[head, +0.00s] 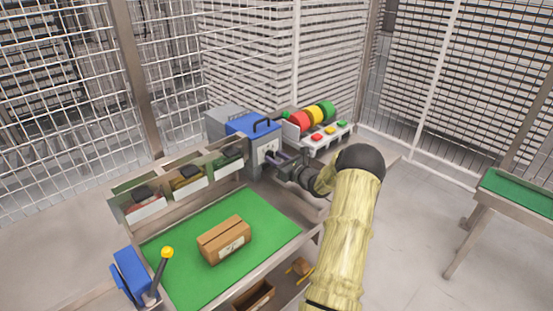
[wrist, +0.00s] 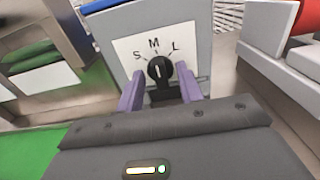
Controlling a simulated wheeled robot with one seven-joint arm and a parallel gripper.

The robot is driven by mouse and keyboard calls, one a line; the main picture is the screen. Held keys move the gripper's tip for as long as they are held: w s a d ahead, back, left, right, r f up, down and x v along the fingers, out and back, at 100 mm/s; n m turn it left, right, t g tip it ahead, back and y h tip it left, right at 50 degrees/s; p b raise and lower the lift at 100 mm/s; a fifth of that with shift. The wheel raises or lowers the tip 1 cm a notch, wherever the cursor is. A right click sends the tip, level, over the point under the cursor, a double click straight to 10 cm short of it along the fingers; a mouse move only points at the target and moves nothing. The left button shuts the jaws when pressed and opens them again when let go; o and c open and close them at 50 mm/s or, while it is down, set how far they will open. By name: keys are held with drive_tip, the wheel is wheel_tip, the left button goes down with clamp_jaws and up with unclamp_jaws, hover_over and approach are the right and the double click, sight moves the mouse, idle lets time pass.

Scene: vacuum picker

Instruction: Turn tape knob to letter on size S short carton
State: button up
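The tape machine (head: 238,128) is a blue and grey box behind the bench. In the wrist view, its white dial plate (wrist: 128,50) carries the letters S, M and L. The black tape knob (wrist: 159,72) sits below M, and its white mark points up, roughly at M. My gripper (wrist: 160,74) has its purple fingers on either side of the knob, apart, with a slight gap seeming to show on each side. In the head view, a short brown carton (head: 224,240) lies on the green mat (head: 180,265). Its white label is too small to read.
Several bins (head: 186,183) stand on a shelf along the bench's back. Red, yellow and green rolls (head: 312,118) sit in a rack right of the machine. A blue unit with a yellow-tipped lever (head: 131,272) is at the front left. A second green-topped table (head: 520,192) stands far right.

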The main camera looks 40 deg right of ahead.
clamp_jaws()
drive_tip(key=shift+f+n+b, duration=0.15)
drive_tip(key=shift+n+b, duration=0.35)
drive_tip(key=shift+b, duration=0.4)
drive_tip(key=n+b, duration=0.1)
drive_tip(key=b, duration=0.2)
drive_tip(key=shift+f+n, duration=0.2)
drive_tip(key=shift+n, duration=0.1)
drive_tip(key=n+b, duration=0.2)
drive_tip(key=b, duration=0.3)
drive_tip(key=shift+a+f+n, duration=0.1)
drive_tip(key=shift+n, duration=0.3)
drive_tip(key=n+b, duration=0.2)
drive_tip(key=b, duration=0.3)
drive_tip(key=shift+r+n+b, duration=0.2)
drive_tip(key=shift+n+b, duration=0.5)
drive_tip(key=shift+b, duration=0.35)
drive_tip(key=shift+r, duration=0.1)
